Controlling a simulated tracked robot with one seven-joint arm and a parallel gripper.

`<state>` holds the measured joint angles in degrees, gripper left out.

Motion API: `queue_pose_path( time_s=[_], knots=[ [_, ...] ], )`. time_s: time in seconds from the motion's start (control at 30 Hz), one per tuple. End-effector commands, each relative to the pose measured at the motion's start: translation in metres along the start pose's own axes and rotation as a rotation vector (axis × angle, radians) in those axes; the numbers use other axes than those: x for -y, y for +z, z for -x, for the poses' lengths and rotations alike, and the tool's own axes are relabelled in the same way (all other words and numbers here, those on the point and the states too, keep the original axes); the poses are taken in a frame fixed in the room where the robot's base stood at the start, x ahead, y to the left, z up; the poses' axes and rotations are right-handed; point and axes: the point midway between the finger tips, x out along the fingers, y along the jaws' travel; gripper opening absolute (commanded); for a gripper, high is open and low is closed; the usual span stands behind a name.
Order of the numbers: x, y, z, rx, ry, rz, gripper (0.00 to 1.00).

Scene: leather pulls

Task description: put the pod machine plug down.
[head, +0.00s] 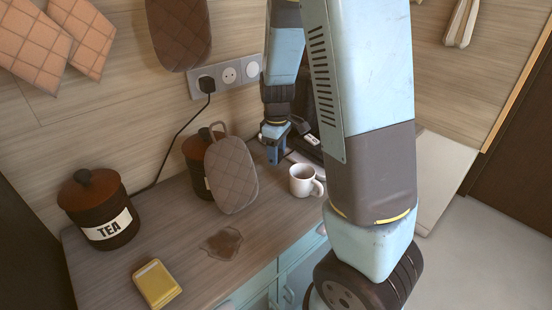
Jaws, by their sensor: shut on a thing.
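My gripper (274,156) points down over the back of the wooden counter, behind and left of the white mug. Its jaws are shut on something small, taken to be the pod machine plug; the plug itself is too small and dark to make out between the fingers. A dark appliance, perhaps the pod machine, stands just right of the gripper, mostly hidden behind my arm. Whether the gripper touches the counter is not clear.
A white mug (302,182) stands close in front of the gripper. A quilted oven mitt (231,176) leans by a dark canister. A wall socket strip (228,77) holds another black plug (207,84).

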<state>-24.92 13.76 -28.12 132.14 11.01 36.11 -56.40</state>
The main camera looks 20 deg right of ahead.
Motion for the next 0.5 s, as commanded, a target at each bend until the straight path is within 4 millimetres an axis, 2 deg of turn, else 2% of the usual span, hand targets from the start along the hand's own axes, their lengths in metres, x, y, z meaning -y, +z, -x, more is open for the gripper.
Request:
queue_pose_path(
  time_s=[0.03, 0.17, 0.5],
  knots=[
    [0.001, 0.001, -0.009, 0.004, -0.003, -0.002, 0.00],
    [0.001, 0.001, -0.021, 0.002, -0.001, -0.001, 0.00],
    [0.001, 0.001, -0.024, 0.001, -0.001, 0.000, 0.00]
  ],
)
